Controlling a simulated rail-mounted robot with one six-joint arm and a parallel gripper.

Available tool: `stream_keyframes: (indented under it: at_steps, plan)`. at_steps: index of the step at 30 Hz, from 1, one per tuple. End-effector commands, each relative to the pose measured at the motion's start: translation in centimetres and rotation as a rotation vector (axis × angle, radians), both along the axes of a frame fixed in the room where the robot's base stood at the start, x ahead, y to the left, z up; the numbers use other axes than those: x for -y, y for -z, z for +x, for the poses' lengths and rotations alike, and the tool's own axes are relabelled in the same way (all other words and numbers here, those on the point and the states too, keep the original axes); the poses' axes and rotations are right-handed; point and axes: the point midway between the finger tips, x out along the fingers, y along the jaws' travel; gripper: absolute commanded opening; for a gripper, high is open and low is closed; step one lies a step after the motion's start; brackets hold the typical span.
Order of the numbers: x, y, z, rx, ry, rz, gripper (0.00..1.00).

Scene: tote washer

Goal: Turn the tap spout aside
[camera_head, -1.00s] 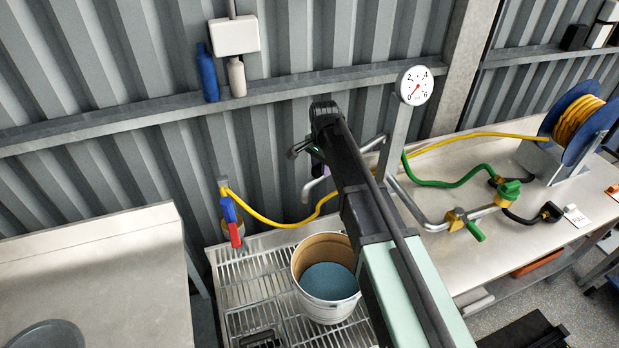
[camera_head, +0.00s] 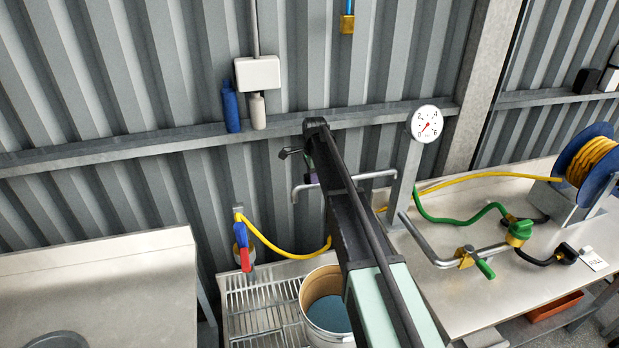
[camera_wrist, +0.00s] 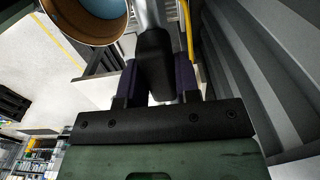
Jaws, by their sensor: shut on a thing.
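The tap spout (camera_head: 378,175) is a bent grey metal pipe. It runs left from the post under the gauge, roughly along the wall, and its tip turns down behind the bucket (camera_head: 312,288), on the wall side. In the wrist view the pipe (camera_wrist: 150,12) runs into a black sleeve (camera_wrist: 154,60). My gripper (camera_wrist: 157,78) is shut on this sleeve, with a dark purple finger on each side. My arm hides the middle of the spout in the head view. The bucket holds blue content and also shows in the wrist view (camera_wrist: 75,30).
The bucket stands on a wire rack (camera_head: 262,302). A yellow hose (camera_head: 285,250) runs behind it from a red-and-blue valve (camera_head: 242,248). A green-handled valve pipe (camera_head: 440,255) and a hose reel (camera_head: 582,165) are at right. A pressure gauge (camera_head: 426,124) tops the post.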

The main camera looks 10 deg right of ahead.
Motion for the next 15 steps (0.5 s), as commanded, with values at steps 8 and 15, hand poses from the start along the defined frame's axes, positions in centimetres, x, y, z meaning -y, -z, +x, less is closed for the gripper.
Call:
stream_keyframes:
  at_steps: [8, 15]
  plan:
    - [-0.02, -0.18, 0.62, 0.011, 0.002, 0.0, 0.44]
    - [-0.02, -0.13, 0.42, 0.008, 0.001, 0.0, 0.55]
